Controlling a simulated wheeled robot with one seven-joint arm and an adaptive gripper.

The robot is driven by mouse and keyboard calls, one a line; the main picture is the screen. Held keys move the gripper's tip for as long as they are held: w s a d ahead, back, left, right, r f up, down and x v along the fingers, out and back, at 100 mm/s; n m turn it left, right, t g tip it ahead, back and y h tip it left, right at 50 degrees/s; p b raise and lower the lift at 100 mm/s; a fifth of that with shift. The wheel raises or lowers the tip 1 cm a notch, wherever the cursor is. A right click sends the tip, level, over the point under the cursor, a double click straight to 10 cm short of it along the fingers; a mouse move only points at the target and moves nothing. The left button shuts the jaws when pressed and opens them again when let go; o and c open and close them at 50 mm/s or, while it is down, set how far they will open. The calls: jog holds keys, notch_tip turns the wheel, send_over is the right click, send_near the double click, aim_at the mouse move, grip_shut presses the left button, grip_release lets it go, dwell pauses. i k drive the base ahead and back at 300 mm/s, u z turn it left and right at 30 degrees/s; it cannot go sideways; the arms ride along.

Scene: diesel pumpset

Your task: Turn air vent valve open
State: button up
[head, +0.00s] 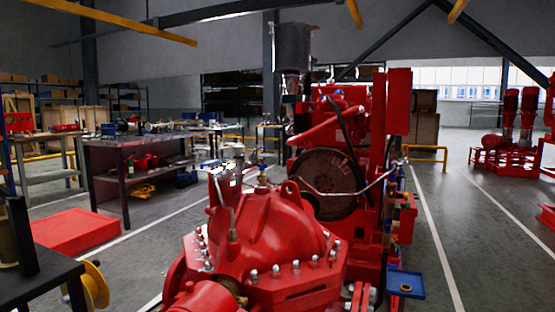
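The red pump casing (265,235) of the diesel pumpset fills the lower middle of the head view. Bolts ring its flange. On its top left stands a silver fitting (232,160), upright, that may be the air vent valve; its handle and its open or shut position are too small to tell. My gripper is not in view.
The red engine (335,125) stands behind the pump, with a blue tray (405,283) at its right foot. A dark table edge (30,275) and a yellow reel (95,285) are at lower left. Workbenches (135,150) stand behind. The floor on the right (485,240) is clear.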

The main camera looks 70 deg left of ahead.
aim_at(262, 168)
jog(key=u, duration=3.15)
